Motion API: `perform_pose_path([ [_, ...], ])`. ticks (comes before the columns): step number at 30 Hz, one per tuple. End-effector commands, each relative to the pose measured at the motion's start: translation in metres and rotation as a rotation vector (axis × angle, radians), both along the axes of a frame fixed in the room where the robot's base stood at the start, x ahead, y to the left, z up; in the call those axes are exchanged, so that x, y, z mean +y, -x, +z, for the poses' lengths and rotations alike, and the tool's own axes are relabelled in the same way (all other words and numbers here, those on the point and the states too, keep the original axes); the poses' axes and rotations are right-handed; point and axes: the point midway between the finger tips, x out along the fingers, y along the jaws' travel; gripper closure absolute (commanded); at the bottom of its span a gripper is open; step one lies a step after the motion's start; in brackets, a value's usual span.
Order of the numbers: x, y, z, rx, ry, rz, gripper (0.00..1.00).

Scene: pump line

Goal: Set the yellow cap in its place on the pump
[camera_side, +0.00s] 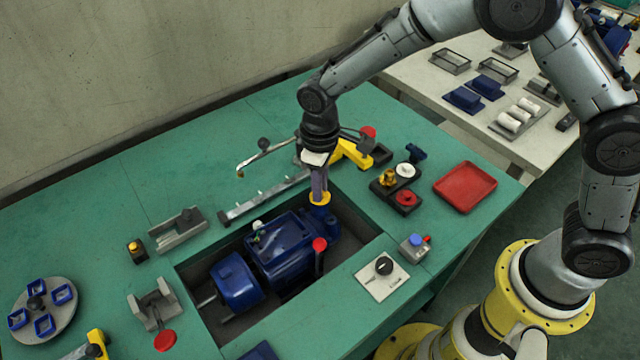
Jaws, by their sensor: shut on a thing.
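My gripper (319,190) points straight down over the right rear end of the blue pump (290,245). It is shut on the yellow cap (320,199), which shows at the fingertips. I cannot tell whether the cap touches the pump or hangs just above it. The pump lies in a dark recess in the green bench. A red-topped post (319,244) stands at the pump's front right, and a small pale fitting (257,225) is on its top left.
A dark tray (381,188) with white, red and brass-yellow parts stands right of the recess. A red tray (465,201) is further right. A switch plate (382,276) lies in front. A rail (262,198) and a yellow-armed device (352,153) stand close behind my gripper.

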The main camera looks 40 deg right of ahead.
Motion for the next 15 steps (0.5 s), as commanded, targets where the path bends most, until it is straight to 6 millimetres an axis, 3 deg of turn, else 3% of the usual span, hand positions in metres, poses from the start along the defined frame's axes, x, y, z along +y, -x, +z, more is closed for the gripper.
perform_pose_path([
  [14,0.0001,-0.0001,-0.0019,-0.001,-0.001,0.000,1.00],
  [15,0.0000,0.0000,-0.0019,0.000,0.000,0.000,0.72],
])
